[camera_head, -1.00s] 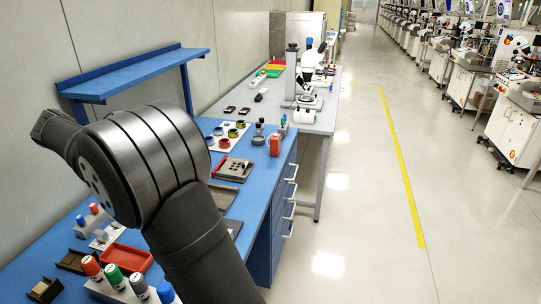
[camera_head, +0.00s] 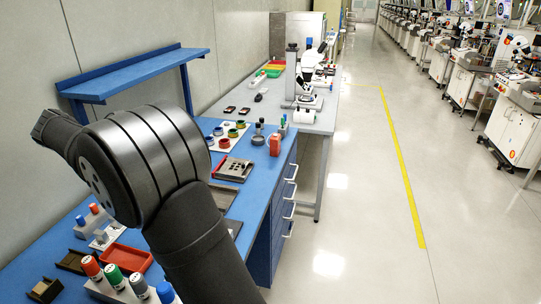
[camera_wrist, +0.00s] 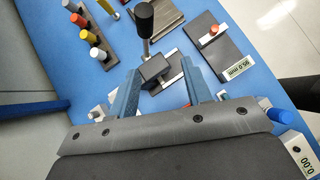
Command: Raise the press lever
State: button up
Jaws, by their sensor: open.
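In the wrist view, the press lever appears as a metal rod with a black knob (camera_wrist: 144,14). It rises from a dark block (camera_wrist: 155,68) on a small base plate on the blue bench. My gripper (camera_wrist: 160,74) is open, with its two blue-grey fingers spread on either side of the block. The knob lies beyond the fingertips, toward the top of the picture. I cannot tell whether the fingers touch the block. In the head view, my arm hides the gripper, and I cannot make out the lever there.
In the wrist view, a rack of coloured cylinders (camera_wrist: 92,42) stands left of the lever. A dark plate with a red-and-white part (camera_wrist: 214,32) and a "95.0 mm" label lies to the right. In the head view, a red tray (camera_head: 127,259) and capped bottles (camera_head: 115,276) crowd the near bench.

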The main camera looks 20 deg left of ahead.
jog(key=x, duration=0.4)
jog(key=v, duration=0.9)
jog(key=w+d+f+m+g, duration=0.1)
jog(key=w+d+m, duration=0.4)
jog(key=d, duration=0.6)
jog(key=w+d+f+m+g+h, duration=0.1)
jog(key=w+d+m, duration=0.4)
jog(key=d, duration=0.6)
jog(key=w+d+f+m+g, duration=0.1)
jog(key=w+d+m, duration=0.5)
jog(key=d, duration=0.6)
jog(key=shift+f+g, duration=0.15)
jog(key=shift+g, duration=0.15)
